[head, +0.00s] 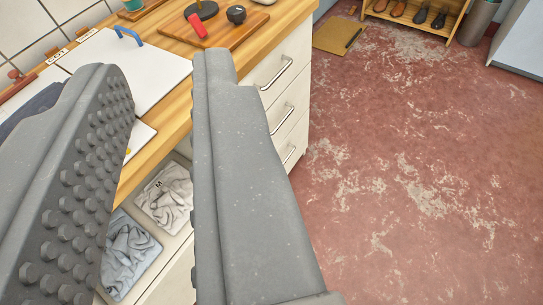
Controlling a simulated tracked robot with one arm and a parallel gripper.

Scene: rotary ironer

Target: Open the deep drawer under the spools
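A white cabinet under the wooden counter has a stack of drawers with metal bar handles: an upper drawer (263,72), a middle one (299,97) and a lower one (299,135). All look shut. I cannot tell which is the deep one; my right finger hides part of the stack. On a wooden board (250,30) above them are a red item (197,25), a black round-based item (203,10) and a small dark item (236,14); I cannot tell whether any is a spool. My gripper (162,72) is open and empty, in front of the counter and apart from the handles.
A white sheet or panel with a blue handle (128,36) lies on the counter (150,165). Below it, pale bins hold grey cloth (172,198) and bluish cloth (128,250). The worn red floor (430,160) right of the cabinet is open. A shoe rack (415,22) stands beyond.

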